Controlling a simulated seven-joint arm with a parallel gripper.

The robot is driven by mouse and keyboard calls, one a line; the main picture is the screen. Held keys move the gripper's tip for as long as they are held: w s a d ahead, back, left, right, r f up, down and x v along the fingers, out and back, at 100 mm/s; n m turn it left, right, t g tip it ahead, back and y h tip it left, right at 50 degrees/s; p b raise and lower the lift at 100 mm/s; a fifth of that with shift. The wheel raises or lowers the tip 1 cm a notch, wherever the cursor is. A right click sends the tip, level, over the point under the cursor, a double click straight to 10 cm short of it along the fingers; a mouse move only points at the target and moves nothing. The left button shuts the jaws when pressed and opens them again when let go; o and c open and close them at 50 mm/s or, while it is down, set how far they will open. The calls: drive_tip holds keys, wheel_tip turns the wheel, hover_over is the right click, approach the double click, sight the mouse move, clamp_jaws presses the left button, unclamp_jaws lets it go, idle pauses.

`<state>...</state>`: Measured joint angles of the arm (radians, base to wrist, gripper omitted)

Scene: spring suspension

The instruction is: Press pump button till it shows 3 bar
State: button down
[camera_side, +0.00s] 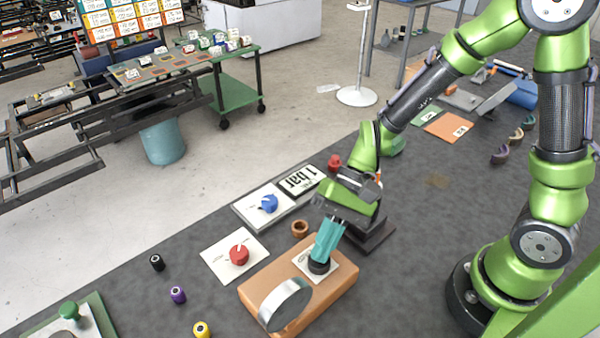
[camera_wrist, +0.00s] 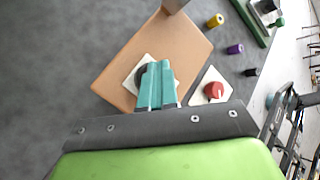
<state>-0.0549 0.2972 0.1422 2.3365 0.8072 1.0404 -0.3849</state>
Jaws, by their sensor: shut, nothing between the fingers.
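The pump button (camera_side: 319,267) is a round black knob on a white plate, set on a tan block (camera_side: 262,291). In the wrist view the black button (camera_wrist: 140,74) shows partly behind my fingers. My gripper (camera_side: 324,254), with teal fingers, is shut and empty, pointing down right at the button's top. I cannot tell whether the tips touch or press it. The shut fingers also show in the wrist view (camera_wrist: 156,68). A display (camera_side: 301,180) behind the block reads "1 bar", turned about in the picture.
A silver round gauge-like disc (camera_side: 285,304) stands on the block's near part. A red knob (camera_side: 239,255) and a blue knob (camera_side: 269,203) sit on white plates to the left. A brown ring (camera_side: 299,228) lies close behind the block. Small black, purple and yellow cylinders stand farther left.

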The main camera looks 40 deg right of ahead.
drive_tip(key=shift+r, duration=0.6)
drive_tip(key=shift+r, duration=2.55)
drive_tip(key=s+d+r+n+t+h, duration=0.1)
drive_tip(key=d+r+t+h, duration=0.2)
drive_tip(key=d, duration=0.5)
drive_tip(key=s+d+r+n+t+h, duration=0.1)
drive_tip(key=d+r+t+h, duration=0.3)
drive_tip(key=d+r+t, duration=0.2)
drive_tip(key=shift+d+r+n, duration=0.3)
drive_tip(key=shift+d+r, duration=0.4)
drive_tip(key=shift+d, duration=0.45)
drive_tip(key=shift+s, duration=0.1)
